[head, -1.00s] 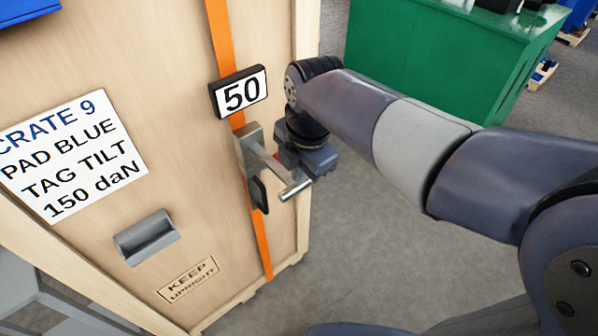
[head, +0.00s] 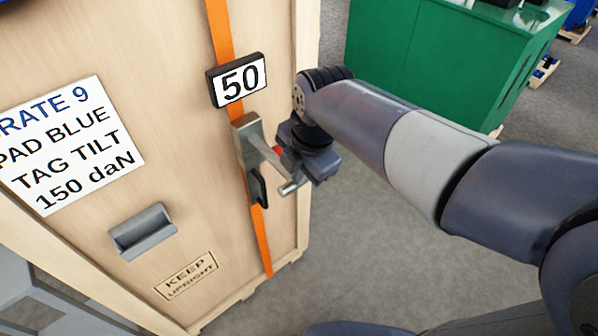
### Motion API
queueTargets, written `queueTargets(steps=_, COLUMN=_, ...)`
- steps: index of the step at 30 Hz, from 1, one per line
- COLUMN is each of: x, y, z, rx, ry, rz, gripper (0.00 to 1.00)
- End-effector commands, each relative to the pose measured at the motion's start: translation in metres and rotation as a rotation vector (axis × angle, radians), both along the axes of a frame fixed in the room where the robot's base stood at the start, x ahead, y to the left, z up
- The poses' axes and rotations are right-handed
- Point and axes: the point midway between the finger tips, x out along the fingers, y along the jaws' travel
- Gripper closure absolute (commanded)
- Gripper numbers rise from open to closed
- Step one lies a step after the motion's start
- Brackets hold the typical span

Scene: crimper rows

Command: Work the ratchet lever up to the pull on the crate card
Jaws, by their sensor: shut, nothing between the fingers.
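A wooden crate (head: 200,130) fills the left of the head view, with an orange strap (head: 263,238) running down its face. The ratchet (head: 247,130) sits on the strap, and its metal lever (head: 265,154) sticks out from the crate face to a rod-like end low on the right. A black display (head: 238,80) above the ratchet reads 50. The white crate card (head: 72,145) reads "150 daN", "PAD BLUE" and "TAG TILT". My gripper (head: 290,165) is shut and empty beside the lever on its right. The fingertips are partly hidden, and I cannot tell whether they touch the lever.
A grey recessed handle (head: 143,232) and a "KEEP UPRIGHT" label (head: 187,276) are lower on the crate. A green cabinet (head: 430,70) stands behind my arm. Grey floor (head: 370,240) is clear right of the crate.

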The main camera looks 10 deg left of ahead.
Motion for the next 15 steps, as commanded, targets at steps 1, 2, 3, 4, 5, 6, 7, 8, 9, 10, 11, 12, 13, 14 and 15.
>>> queueTargets(steps=1, x=-0.001, y=-0.001, z=-0.011, rx=0.018, ry=-0.016, rz=-0.002, gripper=1.00)
queueTargets(steps=2, x=-0.001, y=-0.001, z=-0.014, rx=0.028, ry=-0.023, rz=-0.002, gripper=1.00)
queueTargets(steps=3, x=-0.001, y=-0.002, z=-0.018, rx=0.042, ry=-0.036, rz=-0.003, gripper=1.00)
queueTargets(steps=4, x=-0.001, y=-0.002, z=-0.021, rx=0.053, ry=-0.046, rz=-0.002, gripper=1.00)
queueTargets(steps=5, x=-0.002, y=-0.002, z=-0.023, rx=0.064, ry=-0.055, rz=-0.002, gripper=1.00)
queueTargets(steps=6, x=-0.002, y=-0.002, z=-0.027, rx=0.079, ry=-0.067, rz=-0.001, gripper=1.00)
queueTargets(steps=7, x=-0.002, y=-0.002, z=-0.029, rx=0.091, ry=-0.078, rz=-0.001, gripper=1.00)
queueTargets(steps=8, x=-0.002, y=-0.002, z=-0.032, rx=0.102, ry=-0.088, rz=-0.002, gripper=1.00)
queueTargets(steps=9, x=-0.002, y=-0.003, z=-0.035, rx=0.117, ry=-0.100, rz=-0.002, gripper=1.00)
queueTargets(steps=10, x=-0.002, y=-0.003, z=-0.037, rx=0.128, ry=-0.109, rz=-0.002, gripper=1.00)
queueTargets(steps=11, x=-0.002, y=-0.003, z=-0.040, rx=0.140, ry=-0.118, rz=-0.002, gripper=1.00)
queueTargets(steps=12, x=-0.002, y=-0.003, z=-0.043, rx=0.153, ry=-0.131, rz=-0.002, gripper=1.00)
queueTargets(steps=13, x=-0.002, y=-0.003, z=-0.045, rx=0.164, ry=-0.141, rz=-0.002, gripper=1.00)
queueTargets(steps=14, x=-0.002, y=-0.003, z=-0.048, rx=0.174, ry=-0.149, rz=-0.002, gripper=1.00)
queueTargets(steps=15, x=-0.002, y=-0.002, z=-0.051, rx=0.189, ry=-0.161, rz=-0.002, gripper=1.00)
